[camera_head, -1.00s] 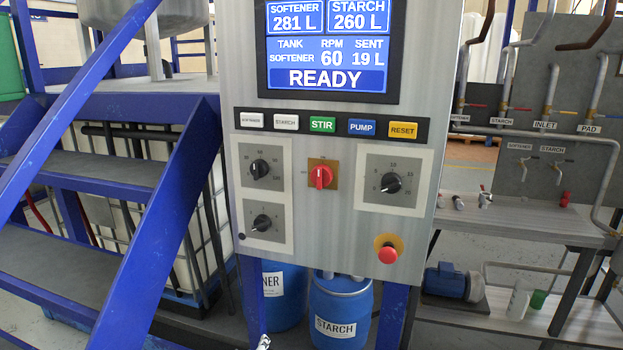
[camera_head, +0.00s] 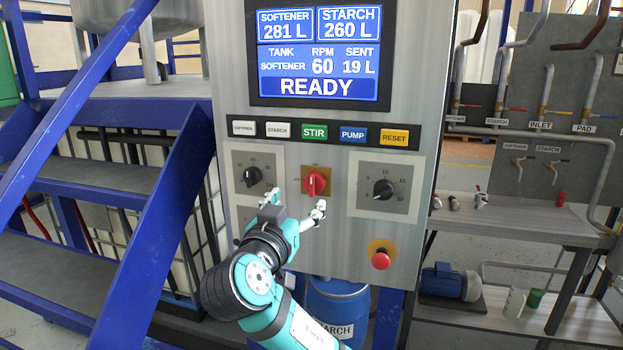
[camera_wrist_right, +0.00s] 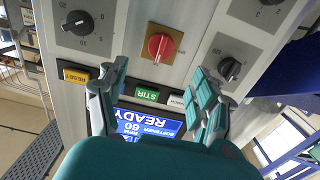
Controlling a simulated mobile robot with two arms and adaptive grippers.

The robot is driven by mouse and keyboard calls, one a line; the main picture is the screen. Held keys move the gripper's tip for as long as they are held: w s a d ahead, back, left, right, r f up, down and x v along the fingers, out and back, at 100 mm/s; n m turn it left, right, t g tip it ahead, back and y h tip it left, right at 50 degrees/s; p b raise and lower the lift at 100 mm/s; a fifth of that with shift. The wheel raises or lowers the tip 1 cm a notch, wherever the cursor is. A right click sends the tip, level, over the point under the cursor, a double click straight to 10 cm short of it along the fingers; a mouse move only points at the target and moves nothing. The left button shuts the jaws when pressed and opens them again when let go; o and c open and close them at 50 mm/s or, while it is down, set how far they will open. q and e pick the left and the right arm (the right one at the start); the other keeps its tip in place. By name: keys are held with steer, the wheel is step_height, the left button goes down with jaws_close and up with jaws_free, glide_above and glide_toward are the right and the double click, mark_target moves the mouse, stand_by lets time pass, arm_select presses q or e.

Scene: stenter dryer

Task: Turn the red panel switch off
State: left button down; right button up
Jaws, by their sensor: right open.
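The red panel switch (camera_head: 315,184) is a red rotary knob on a brownish-yellow square plate, in the middle of the grey control panel. Its handle stands about upright. My right gripper (camera_head: 297,203) is open and empty, just below and in front of the switch, with one finger to its lower left and one to its lower right. In the right wrist view the red switch (camera_wrist_right: 160,46) shows beyond the open fingertips (camera_wrist_right: 159,70), roughly centred between them. I see no contact with it. My left gripper is not in view.
Black dials (camera_head: 383,189) flank the switch. Above it are labelled buttons, including STIR (camera_head: 314,132), and a screen (camera_head: 317,55) reading READY. A red mushroom button (camera_head: 381,260) sits lower right. Blue stairs (camera_head: 110,200) stand left; a bench (camera_head: 520,218) with taps stands right.

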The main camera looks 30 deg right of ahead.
mark_target(311, 186)
steer(key=p+x, duration=0.3)
steer(key=x, duration=0.7)
steer(key=shift+w+d, duration=0.1)
steer(key=shift+w, duration=0.1)
steer(key=c, duration=1.1)
